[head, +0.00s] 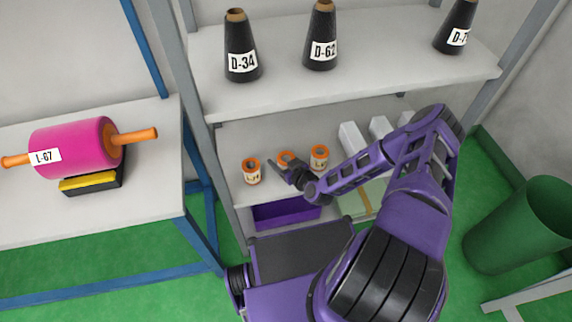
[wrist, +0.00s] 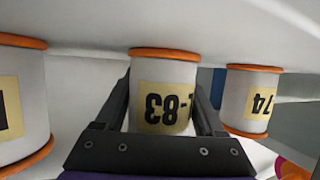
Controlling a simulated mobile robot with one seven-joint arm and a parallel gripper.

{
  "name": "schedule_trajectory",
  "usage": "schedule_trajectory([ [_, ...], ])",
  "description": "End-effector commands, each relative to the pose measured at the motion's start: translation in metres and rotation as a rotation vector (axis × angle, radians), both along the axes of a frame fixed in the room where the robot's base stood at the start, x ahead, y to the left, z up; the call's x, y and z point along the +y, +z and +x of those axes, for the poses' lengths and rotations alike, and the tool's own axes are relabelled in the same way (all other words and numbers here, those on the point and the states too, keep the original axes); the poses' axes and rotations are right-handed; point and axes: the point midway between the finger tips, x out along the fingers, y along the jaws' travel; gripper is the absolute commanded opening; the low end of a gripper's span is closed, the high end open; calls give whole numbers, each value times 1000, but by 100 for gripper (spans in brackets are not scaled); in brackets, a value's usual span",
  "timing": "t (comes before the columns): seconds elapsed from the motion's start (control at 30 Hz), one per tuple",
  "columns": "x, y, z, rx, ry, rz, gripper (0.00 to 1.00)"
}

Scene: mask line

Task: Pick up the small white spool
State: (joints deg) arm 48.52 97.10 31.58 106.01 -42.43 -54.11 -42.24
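Three small white spools with orange rims stand in a row on the middle shelf: a left one (head: 251,171), a middle one (head: 286,157) and a right one (head: 319,157). My gripper (head: 284,166) is at the middle spool and partly hides it. In the wrist view, which is upside down, the middle spool (wrist: 163,85) shows a label with "83". My open fingers (wrist: 161,105) lie one on each side of it; I cannot tell whether they touch it. A spool marked "74" (wrist: 252,98) and another spool (wrist: 20,100) flank it.
Dark cones (head: 242,50) stand on the upper shelf (head: 285,88), above the spools. White boxes (head: 352,138) are to their right, and a purple bin (head: 285,212) is below. A table (head: 150,190) with a pink roll (head: 80,147) is left; a green bin (head: 515,230) is right.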

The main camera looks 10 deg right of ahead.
Motion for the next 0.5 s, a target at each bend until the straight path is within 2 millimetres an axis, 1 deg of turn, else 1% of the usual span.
schedule_trajectory([
  [0.03,0,0,0,0,0,0,50],
  [0.17,0,0,0,0,0,0,26],
  [0.2,0,0,0,0,0,0,19],
  [0.27,0,0,0,0,0,0,8],
  [0.3,0,0,0,-1,0,0,6],
  [0.5,0,2,0,-1,0,-1,6],
])
